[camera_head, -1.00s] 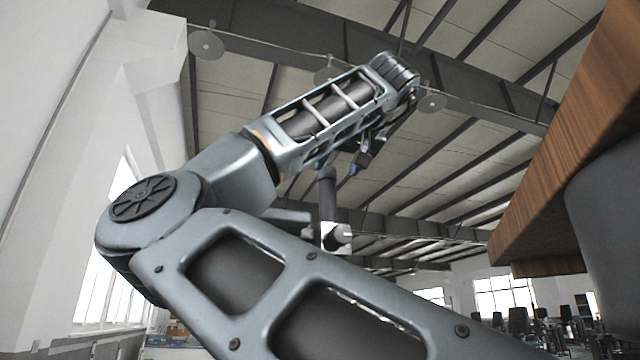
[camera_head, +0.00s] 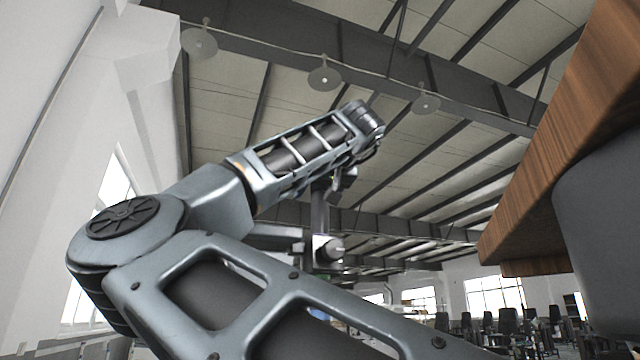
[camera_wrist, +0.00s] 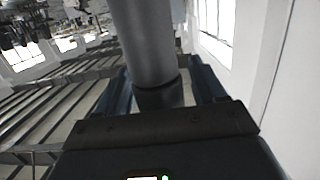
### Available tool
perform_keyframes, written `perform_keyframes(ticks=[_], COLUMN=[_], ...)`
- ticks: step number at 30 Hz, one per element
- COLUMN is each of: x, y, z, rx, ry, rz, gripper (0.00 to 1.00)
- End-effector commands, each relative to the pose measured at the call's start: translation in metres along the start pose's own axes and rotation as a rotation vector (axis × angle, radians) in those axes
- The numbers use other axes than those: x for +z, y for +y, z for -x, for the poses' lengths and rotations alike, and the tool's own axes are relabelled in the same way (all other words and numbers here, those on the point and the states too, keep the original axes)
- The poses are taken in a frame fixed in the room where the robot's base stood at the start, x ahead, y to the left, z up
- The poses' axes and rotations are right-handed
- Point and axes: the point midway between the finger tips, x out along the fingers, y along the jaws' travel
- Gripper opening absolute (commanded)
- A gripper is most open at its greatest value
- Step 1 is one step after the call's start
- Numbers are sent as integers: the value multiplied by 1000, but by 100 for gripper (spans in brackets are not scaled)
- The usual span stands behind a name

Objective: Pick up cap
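I cannot make out a cap in either view. In the wrist view my gripper (camera_wrist: 160,82) shows as a dark body with two blue fingers spread apart. A smooth grey cylinder (camera_wrist: 148,45) with a darker band shows between the fingers and runs up out of the picture. Thin gaps show on both sides of it, and I cannot tell what it belongs to. In the head view my arm is bent, with its forearm reaching up and right. My gripper is mostly hidden there behind the forearm.
A brown wooden top (camera_head: 560,130) juts in from the right, with a dark grey rounded body (camera_head: 605,225) under it. A white wall (camera_head: 45,180) stands at the left. Ceiling lamps (camera_head: 324,79) hang far above. Chairs (camera_head: 506,322) stand far back at the lower right.

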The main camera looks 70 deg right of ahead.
Motion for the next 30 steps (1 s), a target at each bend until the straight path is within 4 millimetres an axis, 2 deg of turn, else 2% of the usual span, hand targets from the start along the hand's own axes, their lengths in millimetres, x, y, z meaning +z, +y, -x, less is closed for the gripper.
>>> perform_keyframes(ticks=[2, 18, 26, 30], x=[0, 0, -2, -9], y=[0, 0, 0, 0], z=[0, 0, 1, 2], rx=[0, 0, 0, 0], ry=[0, 0, 1, 2], rz=[0, 0, 1, 1], gripper=[61, 11, 10, 10])
